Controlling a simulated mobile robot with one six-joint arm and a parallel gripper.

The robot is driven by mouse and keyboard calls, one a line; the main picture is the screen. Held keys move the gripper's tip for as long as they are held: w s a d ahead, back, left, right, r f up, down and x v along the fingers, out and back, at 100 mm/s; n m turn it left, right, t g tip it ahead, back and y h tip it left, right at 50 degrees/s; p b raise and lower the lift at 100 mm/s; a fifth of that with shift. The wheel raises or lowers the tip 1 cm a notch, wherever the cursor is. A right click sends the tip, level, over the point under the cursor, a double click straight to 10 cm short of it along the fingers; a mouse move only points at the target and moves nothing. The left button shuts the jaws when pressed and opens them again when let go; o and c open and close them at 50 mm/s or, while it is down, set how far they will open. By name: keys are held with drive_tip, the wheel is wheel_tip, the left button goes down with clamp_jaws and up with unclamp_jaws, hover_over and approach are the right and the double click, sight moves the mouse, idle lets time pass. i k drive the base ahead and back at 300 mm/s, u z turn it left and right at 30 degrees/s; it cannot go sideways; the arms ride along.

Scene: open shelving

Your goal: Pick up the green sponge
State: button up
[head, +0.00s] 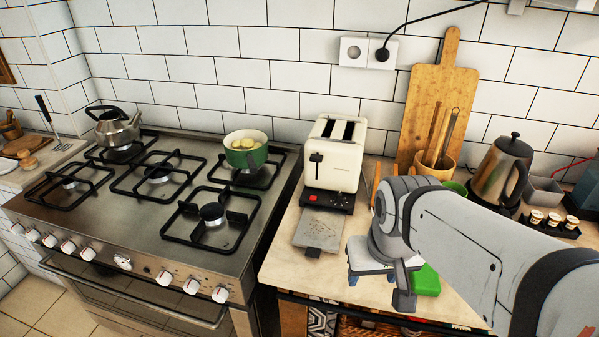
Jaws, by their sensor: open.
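The green sponge (428,282) lies on the wooden countertop near its front edge, just right of my gripper. My arm and wrist cover part of it from above. My gripper (371,275) points down over the counter to the left of the sponge. Its jaws are open, and I see nothing held between them. The wrist hides much of the jaws, and their exact height above the counter cannot be told.
A cream toaster (335,155) with its crumb tray (320,229) pulled out stands left of my gripper. A stove (150,215) with a green pot (246,150) is further left. A utensil holder (434,165) and kettle (501,170) stand behind my arm.

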sight(426, 282)
drive_tip(key=z, duration=0.75)
